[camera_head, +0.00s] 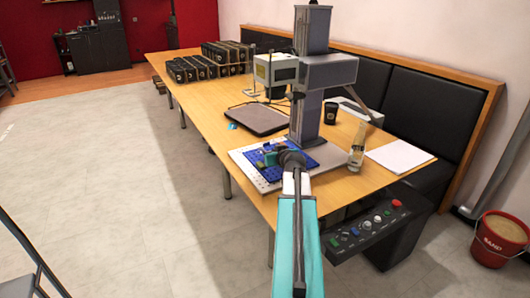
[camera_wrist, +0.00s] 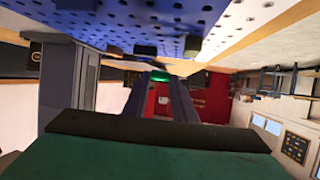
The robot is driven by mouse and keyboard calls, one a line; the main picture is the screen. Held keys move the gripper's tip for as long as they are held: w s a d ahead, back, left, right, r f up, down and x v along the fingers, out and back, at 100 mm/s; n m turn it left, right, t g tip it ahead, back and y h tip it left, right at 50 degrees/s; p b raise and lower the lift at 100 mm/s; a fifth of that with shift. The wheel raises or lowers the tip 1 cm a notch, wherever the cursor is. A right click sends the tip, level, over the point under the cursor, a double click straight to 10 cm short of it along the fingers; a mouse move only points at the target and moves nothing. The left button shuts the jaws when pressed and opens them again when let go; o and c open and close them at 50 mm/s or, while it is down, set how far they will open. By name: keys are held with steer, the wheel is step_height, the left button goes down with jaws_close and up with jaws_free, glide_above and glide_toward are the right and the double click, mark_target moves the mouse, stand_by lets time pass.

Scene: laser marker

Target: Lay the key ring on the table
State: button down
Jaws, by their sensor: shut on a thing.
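My gripper (camera_head: 268,156) is low over the blue perforated plate (camera_head: 258,173) of the marking machine. In the wrist view, my gripper (camera_wrist: 161,84) has its two dark fingers close together on a small thing. A bright green patch (camera_wrist: 160,77) shows between the fingertips; I take it to be part of the key ring, whose shape is mostly hidden. The blue plate (camera_wrist: 130,18) fills the top of the wrist view, with small dark blocks on it. I cannot tell whether the held thing touches the plate. The wooden table (camera_head: 190,108) extends left and back.
The machine's grey column (camera_head: 308,115) and its head (camera_head: 330,72) stand just behind my gripper. Bare wood shows left of the plate.

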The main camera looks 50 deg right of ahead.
step_height(320, 180, up, 5)
steer(key=p, duration=0.4)
steer(key=shift+f, duration=0.2)
